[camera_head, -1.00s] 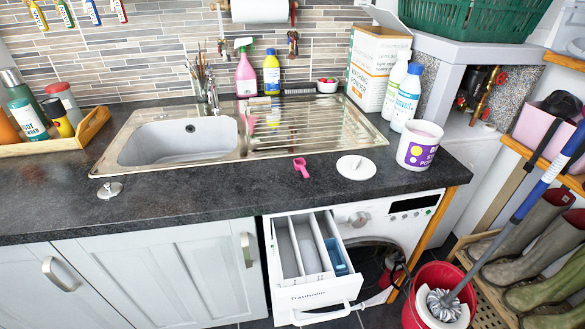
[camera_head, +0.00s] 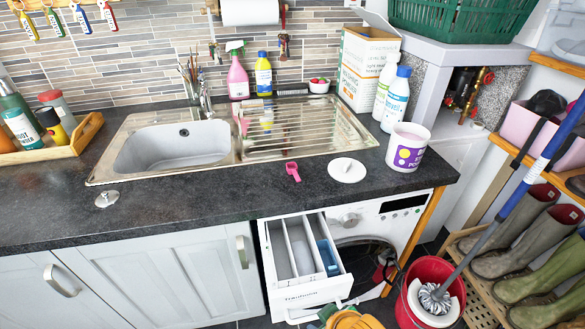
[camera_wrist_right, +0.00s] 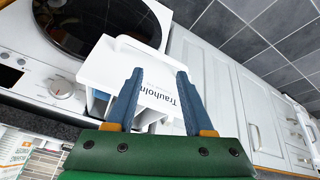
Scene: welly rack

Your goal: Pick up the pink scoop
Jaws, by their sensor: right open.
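The pink scoop (camera_head: 292,171) lies on the dark worktop, between the sink's front edge and the worktop's front edge, just left of a round white lid (camera_head: 347,170). A white tub of powder (camera_head: 408,147) with a purple label stands further right. In the right wrist view my right gripper (camera_wrist_right: 159,74) is open and empty, with its blue fingers in front of the pulled-out detergent drawer (camera_wrist_right: 122,72). The scoop is not visible in that view. A yellow and green part of my right arm shows at the bottom of the head view. My left gripper is not in view.
The detergent drawer (camera_head: 303,262) sticks out of the washing machine (camera_head: 385,222) below the worktop. A red bucket with a mop (camera_head: 430,295) and wellies (camera_head: 515,245) stand at right. The worktop left of the scoop is clear up to a sink plug (camera_head: 107,198).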

